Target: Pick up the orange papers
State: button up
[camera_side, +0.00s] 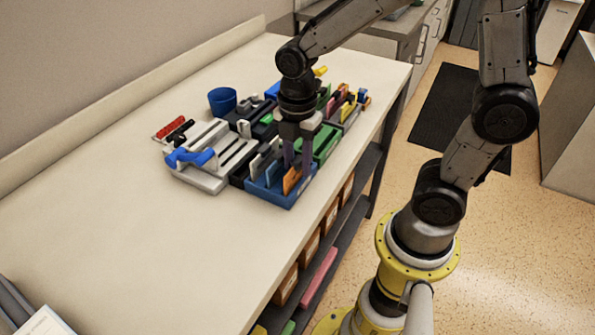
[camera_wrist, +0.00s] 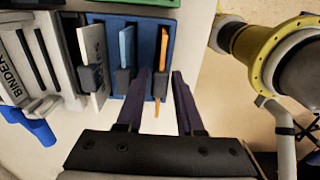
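The orange papers (camera_wrist: 163,48) stand edge-up as a thin sheet in a blue tray (camera_wrist: 145,22). In the side view the orange papers (camera_side: 291,181) show near the tray's front edge, partly behind my gripper. My gripper (camera_side: 298,168) points down over the blue tray (camera_side: 270,194). In the wrist view my gripper (camera_wrist: 162,73) is open, its two dark fingers apart on either side of the orange papers' line. A dark block (camera_wrist: 160,86) sits by the papers' near end. I cannot tell how deep the fingertips reach, and no contact shows.
A light blue sheet (camera_wrist: 126,46) stands in the same tray, left of the orange one. A grey binder rack (camera_side: 210,160) with a blue handle, a green box (camera_side: 318,146) and a blue cup (camera_side: 222,100) crowd the bench. The bench's left part (camera_side: 110,210) is clear.

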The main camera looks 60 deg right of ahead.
grip_shut()
dwell(0.4)
